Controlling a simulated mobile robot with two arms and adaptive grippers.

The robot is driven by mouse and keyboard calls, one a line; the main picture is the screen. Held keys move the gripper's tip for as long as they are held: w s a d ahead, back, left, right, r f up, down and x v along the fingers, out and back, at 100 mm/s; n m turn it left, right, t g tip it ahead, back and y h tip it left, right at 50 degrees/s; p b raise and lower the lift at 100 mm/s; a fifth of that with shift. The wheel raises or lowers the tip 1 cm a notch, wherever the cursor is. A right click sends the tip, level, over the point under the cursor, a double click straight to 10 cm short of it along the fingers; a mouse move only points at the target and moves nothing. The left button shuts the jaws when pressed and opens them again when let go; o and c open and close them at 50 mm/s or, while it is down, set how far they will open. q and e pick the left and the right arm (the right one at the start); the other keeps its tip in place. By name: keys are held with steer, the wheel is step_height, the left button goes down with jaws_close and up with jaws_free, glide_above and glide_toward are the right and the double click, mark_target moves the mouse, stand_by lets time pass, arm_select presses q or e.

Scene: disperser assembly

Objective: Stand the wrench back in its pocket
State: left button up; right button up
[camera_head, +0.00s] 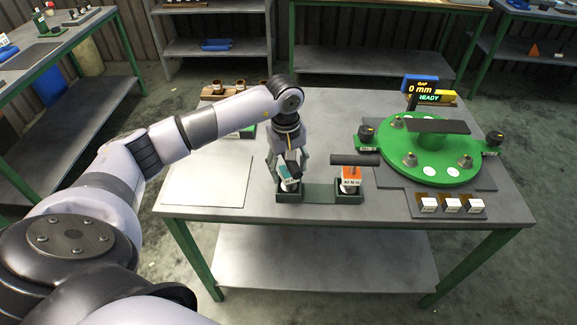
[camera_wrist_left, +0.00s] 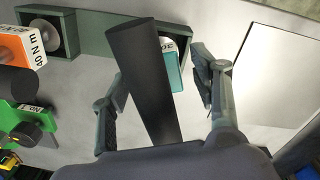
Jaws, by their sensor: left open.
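A teal wrench (camera_head: 284,171) with a black handle stands at the left pocket of the dark green holder (camera_head: 320,193). Its teal body (camera_wrist_left: 175,72) and black handle (camera_wrist_left: 140,80) show in the left wrist view. Its base looks to be in the pocket, but I cannot tell how fully it is seated. My left gripper (camera_head: 288,163) is open above the holder, its fingers (camera_wrist_left: 158,75) on either side of the wrench with visible gaps. An orange wrench (camera_head: 351,174), marked 40 N m, stands in the right pocket. My right gripper is out of view.
The green round fixture (camera_head: 432,150) stands to the right, with a display (camera_head: 420,88) reading 0 mm and READY behind it. Small white-faced blocks (camera_head: 451,205) sit at the front right. A pale sheet (camera_head: 207,181) lies bare to the left.

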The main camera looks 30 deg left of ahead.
arm_select(q)
steer(key=shift+r+b, duration=0.4)
steer(key=shift+r, duration=0.1)
step_height(320, 180, up, 10)
steer(key=b, duration=0.2)
steer(key=shift+s+a+f+b, duration=0.15)
steer(key=shift+b, duration=0.15)
steer(key=shift+r, duration=0.7)
steer(key=shift+s+f, duration=0.1)
steer(key=shift+s, duration=0.05)
